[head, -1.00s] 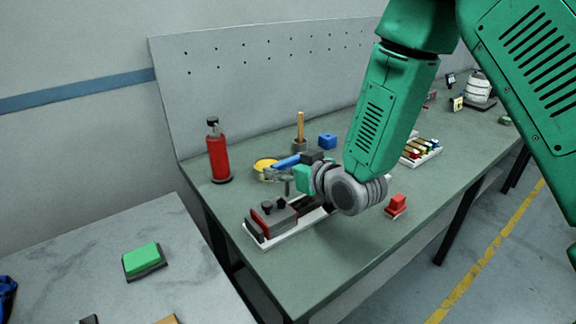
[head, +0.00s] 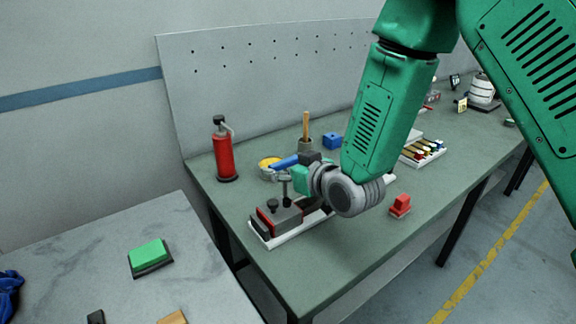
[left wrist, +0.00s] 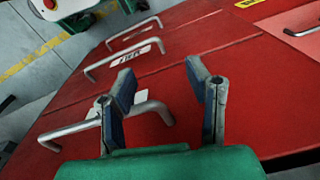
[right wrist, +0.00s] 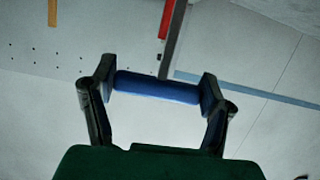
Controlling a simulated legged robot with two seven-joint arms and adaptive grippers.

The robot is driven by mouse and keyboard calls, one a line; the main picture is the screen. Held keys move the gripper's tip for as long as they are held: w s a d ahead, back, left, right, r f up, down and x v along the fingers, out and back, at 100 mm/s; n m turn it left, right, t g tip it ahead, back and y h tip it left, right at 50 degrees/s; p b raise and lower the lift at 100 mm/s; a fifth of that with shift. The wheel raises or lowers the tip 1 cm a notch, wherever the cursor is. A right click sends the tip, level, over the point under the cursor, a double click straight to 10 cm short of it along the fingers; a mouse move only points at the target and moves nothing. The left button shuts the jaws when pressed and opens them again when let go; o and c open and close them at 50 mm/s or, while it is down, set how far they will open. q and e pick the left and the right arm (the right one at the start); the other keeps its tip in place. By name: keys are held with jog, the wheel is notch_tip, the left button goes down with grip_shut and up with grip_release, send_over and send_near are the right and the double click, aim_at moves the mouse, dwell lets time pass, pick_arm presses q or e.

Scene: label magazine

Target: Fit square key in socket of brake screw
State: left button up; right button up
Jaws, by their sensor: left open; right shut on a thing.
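My right gripper (head: 288,174) is shut on the blue handle (head: 285,162) of the key, above the label magazine. The blue handle (right wrist: 158,87) spans between both fingers in the right wrist view, with a grey shaft beyond it. In the head view the key's shaft (head: 286,188) points down at the magazine's top, lined up with a dark screw there. I cannot tell whether its tip is in the socket. The magazine (head: 282,219) is a grey block with a red strip and a black knob (head: 272,203). My left gripper (left wrist: 160,92) is open and empty.
The magazine sits on a white base (head: 274,243) on the green bench. Red drawers (left wrist: 240,55) with metal handles lie below my left gripper.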

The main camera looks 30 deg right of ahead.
jog(key=shift+a+r, duration=0.1)
jog(key=shift+a, duration=0.25)
jog(key=shift+d, duration=1.05)
jog(key=shift+a, duration=0.35)
jog(key=shift+a+f+b, duration=0.3)
jog(key=shift+f, duration=0.15)
jog(key=shift+d+f+b, duration=0.35)
jog(key=shift+d+f, duration=0.05)
jog(key=shift+f, duration=0.1)
pick_arm(q)
jog(key=shift+a+f, duration=0.1)
jog(key=shift+f, duration=0.7)
pick_arm(e)
jog(key=shift+f, duration=0.15)
pick_arm(q)
jog(key=shift+a+f, duration=0.1)
jog(key=shift+f, duration=0.05)
pick_arm(e)
jog(key=shift+a+f, duration=0.15)
jog(key=shift+f, duration=0.05)
